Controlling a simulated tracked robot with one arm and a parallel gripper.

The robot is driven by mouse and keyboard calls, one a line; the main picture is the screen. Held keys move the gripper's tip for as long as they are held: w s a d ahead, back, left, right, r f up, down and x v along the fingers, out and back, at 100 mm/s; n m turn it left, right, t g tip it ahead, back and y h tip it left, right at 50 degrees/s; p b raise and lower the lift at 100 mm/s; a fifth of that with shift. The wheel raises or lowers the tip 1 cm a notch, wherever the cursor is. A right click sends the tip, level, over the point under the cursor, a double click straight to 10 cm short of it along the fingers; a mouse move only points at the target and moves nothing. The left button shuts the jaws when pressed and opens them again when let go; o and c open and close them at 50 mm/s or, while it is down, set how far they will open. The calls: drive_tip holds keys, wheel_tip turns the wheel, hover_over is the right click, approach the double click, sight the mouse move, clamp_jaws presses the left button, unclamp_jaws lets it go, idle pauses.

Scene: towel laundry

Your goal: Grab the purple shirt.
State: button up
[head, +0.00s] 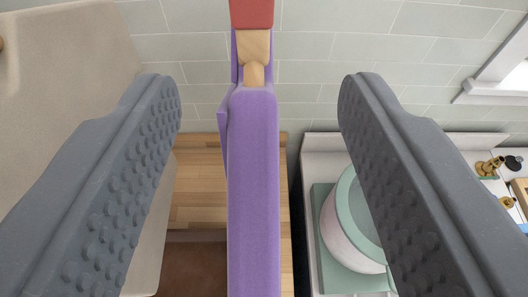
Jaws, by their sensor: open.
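The purple shirt (254,190) hangs in the middle of the head view, seen narrow and nearly edge-on. Above it shows a wooden piece (254,52) with a red part (251,13) at the top edge of the picture. The shirt's lower end runs out of the frame. My gripper (259,105) is open, with one grey studded finger on each side of the shirt. Gaps show between the shirt and both fingers, so neither appears to touch it.
A beige surface (65,60) fills the left side. A wooden counter (200,190) lies below and behind the shirt. A round pink-and-green container (350,235) stands on a green base at right, with small brass items (488,166) farther right. A tiled wall (350,50) closes the back.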

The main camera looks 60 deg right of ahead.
sight(254, 40)
drive_tip(key=shift+p+x, duration=1.3)
drive_tip(key=shift+x, duration=2.65)
drive_tip(key=shift+w+a, duration=0.1)
drive_tip(key=shift+w, duration=0.05)
clamp_jaws()
